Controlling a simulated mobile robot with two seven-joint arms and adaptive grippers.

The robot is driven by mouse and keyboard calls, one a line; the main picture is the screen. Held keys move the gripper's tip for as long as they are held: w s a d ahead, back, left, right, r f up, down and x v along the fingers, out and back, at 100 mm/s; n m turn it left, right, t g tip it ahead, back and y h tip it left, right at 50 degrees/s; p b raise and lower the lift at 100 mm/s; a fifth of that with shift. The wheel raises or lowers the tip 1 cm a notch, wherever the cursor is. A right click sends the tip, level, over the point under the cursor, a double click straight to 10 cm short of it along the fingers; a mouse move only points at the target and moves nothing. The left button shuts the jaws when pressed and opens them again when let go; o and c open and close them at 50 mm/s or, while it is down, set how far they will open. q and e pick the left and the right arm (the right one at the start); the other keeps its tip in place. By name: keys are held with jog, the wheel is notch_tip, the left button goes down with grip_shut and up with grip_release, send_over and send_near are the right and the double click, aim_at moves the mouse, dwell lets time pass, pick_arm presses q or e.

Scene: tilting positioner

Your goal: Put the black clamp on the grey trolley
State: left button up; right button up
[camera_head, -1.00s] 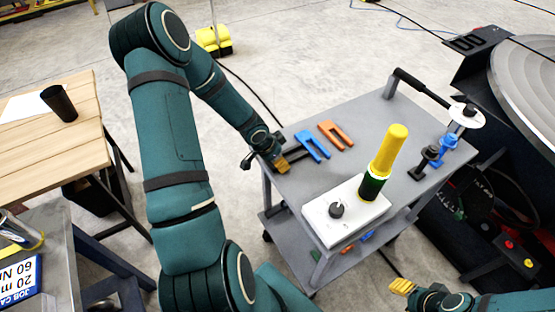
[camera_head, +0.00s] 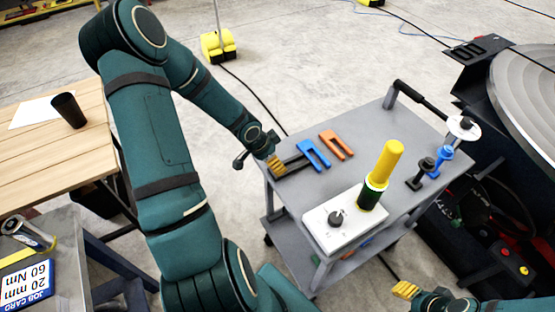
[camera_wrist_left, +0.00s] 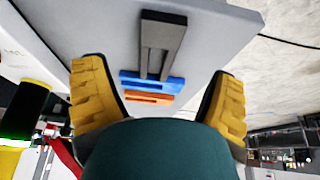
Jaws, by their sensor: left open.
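The black clamp (camera_head: 294,162) lies flat on the grey trolley's top (camera_head: 345,180), near its left edge and beside the blue clamp (camera_head: 314,155). In the left wrist view the black clamp (camera_wrist_left: 161,42) lies on the grey top, seen between and beyond my finger pads. My left gripper (camera_head: 274,164) is at the trolley's left edge, close to the clamp's near end. In the left wrist view my left gripper (camera_wrist_left: 158,75) is open, its yellow pads wide apart with nothing between them. My right gripper (camera_head: 405,290) is at the lower right, its fingers too small to read.
An orange clamp (camera_head: 337,145) lies beyond the blue one. A white box (camera_head: 345,228), a yellow-topped cylinder (camera_head: 385,165) and small black (camera_head: 420,174) and blue (camera_head: 440,162) fixtures stand on the trolley. A wooden table (camera_head: 50,150) is at left, the positioner (camera_head: 530,90) at right.

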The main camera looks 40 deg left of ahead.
pick_arm(q)
jog(key=shift+p+v, duration=1.1)
jog(key=shift+v, duration=1.3)
pick_arm(e)
jog(key=shift+r, duration=1.6)
pick_arm(q)
jog(key=shift+d+f, duration=0.1)
jog(key=shift+d, duration=0.05)
pick_arm(e)
jog(key=shift+d, duration=0.15)
